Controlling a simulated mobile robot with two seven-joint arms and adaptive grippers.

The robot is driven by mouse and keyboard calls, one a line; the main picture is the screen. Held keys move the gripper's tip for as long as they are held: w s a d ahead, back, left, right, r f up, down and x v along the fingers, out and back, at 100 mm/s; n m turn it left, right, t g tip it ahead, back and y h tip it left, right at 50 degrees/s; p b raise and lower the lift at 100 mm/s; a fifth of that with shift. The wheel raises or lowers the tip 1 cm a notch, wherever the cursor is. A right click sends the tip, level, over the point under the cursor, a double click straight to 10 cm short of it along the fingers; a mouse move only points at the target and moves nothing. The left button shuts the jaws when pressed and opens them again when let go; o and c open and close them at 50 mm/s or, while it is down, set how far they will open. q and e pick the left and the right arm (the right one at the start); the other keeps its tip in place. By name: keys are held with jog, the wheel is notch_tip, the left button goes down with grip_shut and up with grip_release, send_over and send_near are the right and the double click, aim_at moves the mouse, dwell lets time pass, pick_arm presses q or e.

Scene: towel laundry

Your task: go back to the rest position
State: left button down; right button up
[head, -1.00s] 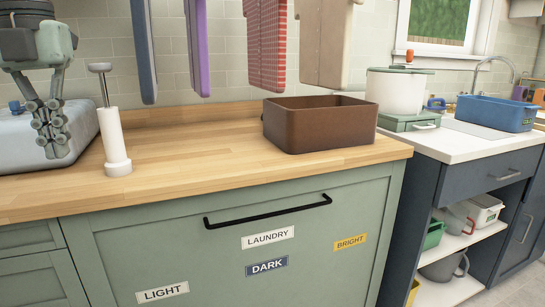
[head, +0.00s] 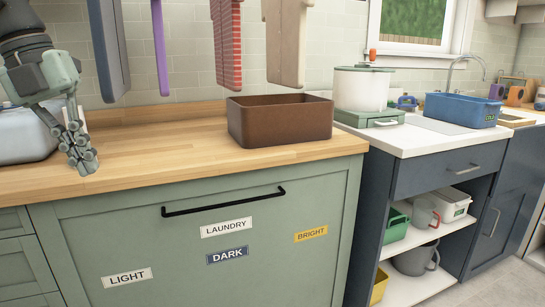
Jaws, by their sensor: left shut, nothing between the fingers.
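My left gripper (head: 80,150) is in the head view at the far left, over the wooden counter. It is shut and empty, its fingers tilted down and to the right. It partly covers a pale blue-grey rounded thing (head: 28,143) on the counter. My right gripper is not in view. Several towels hang in a row above the counter: a dark blue one (head: 107,45), a purple one (head: 160,45), a red checked one (head: 228,42) and a beige one (head: 287,40).
A brown open bin (head: 285,125) stands on the wooden counter (head: 190,165). Below is a green drawer front with a black handle (head: 225,203) and labels LAUNDRY, LIGHT, DARK and BRIGHT. To the right are a white pot (head: 361,90) and a blue basin (head: 462,110). The counter's middle is clear.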

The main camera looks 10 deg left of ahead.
pick_arm(q)
jog(key=w+d+f+n+t+h, duration=0.1)
jog(key=w+f+n+t+h, duration=0.6)
jog(key=w+f+t, duration=0.5)
jog(key=a+f+n+t+y, duration=0.2)
jog(key=a+f+n+y, duration=0.3)
jog(key=f, duration=0.4)
jog(key=a+f+n+t+y, duration=0.1)
jog(key=a+f+n+y, duration=0.2)
jog(key=f+n+y, duration=0.35)
jog(key=s+d+f+n+g+y, duration=0.15)
jog(key=s+f+n+g, duration=0.35)
jog(key=f, duration=0.6)
jog(key=s+d+f+n+g, duration=0.2)
jog(key=s+f+n, duration=0.2)
jog(key=s+f, duration=0.5)
jog(key=s+d+f+n+g+h, duration=0.1)
jog(key=s+d+f+g, duration=0.5)
jog(key=s+d+f, duration=0.5)
jog(key=shift+s+d+f+h, duration=0.25)
jog(key=shift+s+d+h, duration=0.15)
jog(key=shift+d, duration=0.35)
